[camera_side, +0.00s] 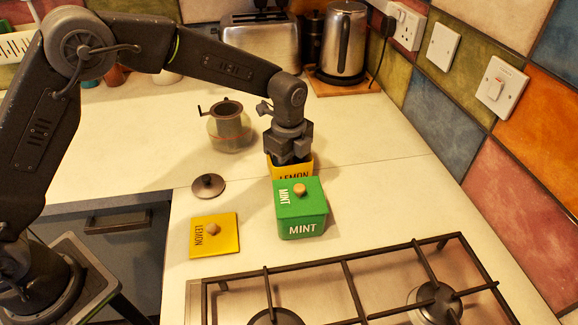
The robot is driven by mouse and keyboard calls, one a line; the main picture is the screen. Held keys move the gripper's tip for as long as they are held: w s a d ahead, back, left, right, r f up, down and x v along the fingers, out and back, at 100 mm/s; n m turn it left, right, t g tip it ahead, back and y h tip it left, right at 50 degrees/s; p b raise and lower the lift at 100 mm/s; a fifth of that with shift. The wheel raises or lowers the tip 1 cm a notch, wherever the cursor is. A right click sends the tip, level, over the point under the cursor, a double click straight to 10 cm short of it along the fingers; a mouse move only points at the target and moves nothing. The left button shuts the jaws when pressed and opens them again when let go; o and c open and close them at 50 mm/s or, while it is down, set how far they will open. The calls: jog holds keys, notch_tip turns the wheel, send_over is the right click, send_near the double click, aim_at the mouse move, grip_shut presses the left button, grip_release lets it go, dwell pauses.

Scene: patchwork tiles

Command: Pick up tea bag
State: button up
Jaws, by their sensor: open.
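My gripper (289,157) points down at the mouth of the yellow LEMON box (306,170), with its fingertips inside or just above it. The box's front is partly hidden by the green MINT box. No tea bag can be seen; the inside of the LEMON box is hidden by my gripper and the MINT box. The yellow LEMON lid (228,243) with a wooden knob lies on the counter to the left. The green MINT box (302,222) has its lid on.
A glass pot (229,130) stands open behind and left of the boxes, with its dark round lid (208,186) on the counter. A gas hob (390,290) is in front. A kettle (343,42) and toaster (262,42) stand at the back. The left counter is mostly clear.

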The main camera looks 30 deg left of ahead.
jog(key=shift+f, duration=0.35)
jog(key=shift+c, duration=0.2)
jog(key=c, duration=0.5)
jog(key=shift+r, duration=0.1)
notch_tip(320, 180, up, 10)
jog(key=shift+f, duration=0.1)
